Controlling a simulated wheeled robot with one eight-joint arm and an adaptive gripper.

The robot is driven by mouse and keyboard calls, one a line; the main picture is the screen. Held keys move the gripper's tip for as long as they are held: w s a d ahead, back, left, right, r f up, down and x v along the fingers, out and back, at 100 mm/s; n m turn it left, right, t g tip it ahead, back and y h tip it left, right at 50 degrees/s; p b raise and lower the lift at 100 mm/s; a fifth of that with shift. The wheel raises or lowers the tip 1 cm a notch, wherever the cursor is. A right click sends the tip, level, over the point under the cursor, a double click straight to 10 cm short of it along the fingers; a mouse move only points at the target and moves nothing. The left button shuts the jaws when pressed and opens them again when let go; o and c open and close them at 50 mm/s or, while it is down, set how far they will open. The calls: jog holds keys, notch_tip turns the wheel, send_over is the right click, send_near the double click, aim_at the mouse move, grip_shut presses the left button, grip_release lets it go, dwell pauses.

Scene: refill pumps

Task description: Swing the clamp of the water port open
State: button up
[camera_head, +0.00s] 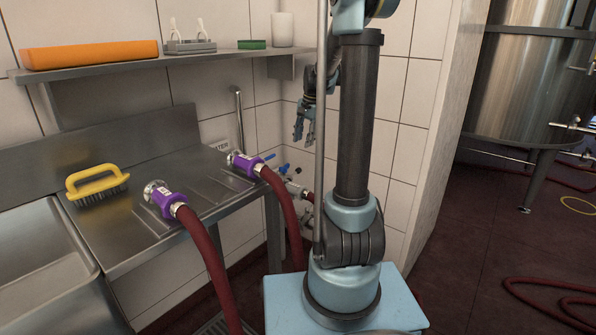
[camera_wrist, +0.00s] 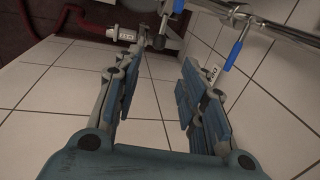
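My gripper (camera_head: 304,128) hangs in front of the tiled wall, above the wall valves. In the wrist view its two fingers (camera_wrist: 160,65) are spread apart with only tiles between them, so it is open and empty. The wall pipework (camera_head: 294,187) has blue valve levers (camera_head: 284,167) and sits below the gripper, partly behind a red hose. In the wrist view, one blue lever (camera_wrist: 233,53) lies beyond the right finger. A pale lettered fitting (camera_wrist: 125,36) joins a metal coupling beyond the left finger. I cannot make out the water port's clamp or its state.
Two purple hose fittings (camera_head: 171,202) (camera_head: 246,164) with red hoses lie on the steel counter (camera_head: 125,235). A yellow brush (camera_head: 95,185) lies there too. A shelf (camera_head: 150,63) runs above. A steel tank (camera_head: 525,85) stands at right.

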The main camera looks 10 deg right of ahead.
aim_at(298, 169)
jog(key=f, duration=0.5)
jog(key=w+a+f, duration=0.1)
jog(key=f, duration=0.3)
jog(key=w+a+f, duration=0.1)
jog(key=f, duration=0.4)
jog(key=shift+f, duration=0.3)
grip_shut()
